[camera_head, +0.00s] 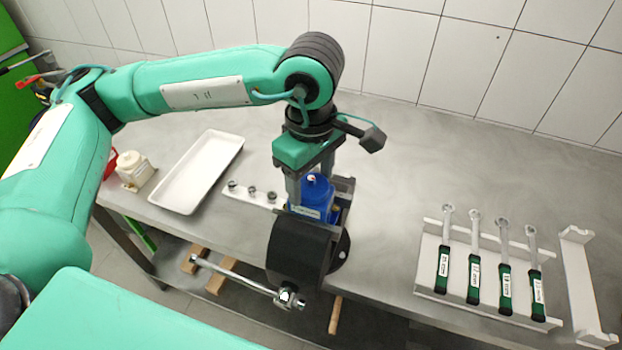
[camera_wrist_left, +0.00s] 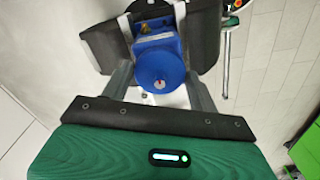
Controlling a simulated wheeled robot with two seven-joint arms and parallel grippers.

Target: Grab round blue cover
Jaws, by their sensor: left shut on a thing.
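The round blue cover (camera_head: 317,189) sits at the top of the blue pump part on the bench. The left wrist view shows the fingers (camera_wrist_left: 160,88) closed against the cover's sides. The cover still lies against the squarer blue body (camera_wrist_left: 158,43) with a brass fitting. My right gripper is in neither view.
A white tray (camera_head: 200,172) lies left. A rack (camera_head: 432,285) with several green-handled wrenches stands right. The bench (camera_head: 400,180) between is clear.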

